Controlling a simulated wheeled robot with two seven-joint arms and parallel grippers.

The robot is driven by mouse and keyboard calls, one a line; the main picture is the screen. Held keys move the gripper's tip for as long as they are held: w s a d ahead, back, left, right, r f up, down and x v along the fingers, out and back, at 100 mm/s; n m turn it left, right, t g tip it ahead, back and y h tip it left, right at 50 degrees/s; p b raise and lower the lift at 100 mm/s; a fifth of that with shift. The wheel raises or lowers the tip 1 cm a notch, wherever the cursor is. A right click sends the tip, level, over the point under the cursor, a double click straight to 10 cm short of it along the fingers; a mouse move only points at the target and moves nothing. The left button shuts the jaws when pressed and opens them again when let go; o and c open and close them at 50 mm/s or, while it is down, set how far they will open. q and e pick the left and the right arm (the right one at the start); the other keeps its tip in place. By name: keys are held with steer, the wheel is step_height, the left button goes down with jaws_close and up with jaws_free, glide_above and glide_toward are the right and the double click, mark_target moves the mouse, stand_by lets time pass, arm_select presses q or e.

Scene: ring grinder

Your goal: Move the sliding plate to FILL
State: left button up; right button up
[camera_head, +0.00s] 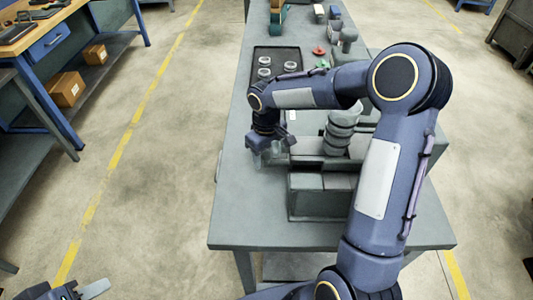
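The grey ring grinder (316,205) stands on the near part of the table, with a stacked, ribbed column (338,132) on top. The sliding plate cannot be told apart clearly, and no FILL label is readable. My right arm passes over the grinder and hides part of it. My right gripper (266,158) points down at the grinder's left side, close to its upper ledge. Whether it touches the grinder or grips anything is unclear. My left gripper (72,291) is at the bottom left edge, partly cut off, over the floor and away from the table.
A dark tray (257,84) with several pale rings lies farther back on the grey table (240,222). A red button-like part (318,51) is right of it. Several small items stand at the far end. A blue workbench (48,42) with boxes stands left across open floor.

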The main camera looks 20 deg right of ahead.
step_height(320, 180, up, 8)
steer(key=shift+f, duration=0.1)
stand_by(0.4)
stand_by(0.4)
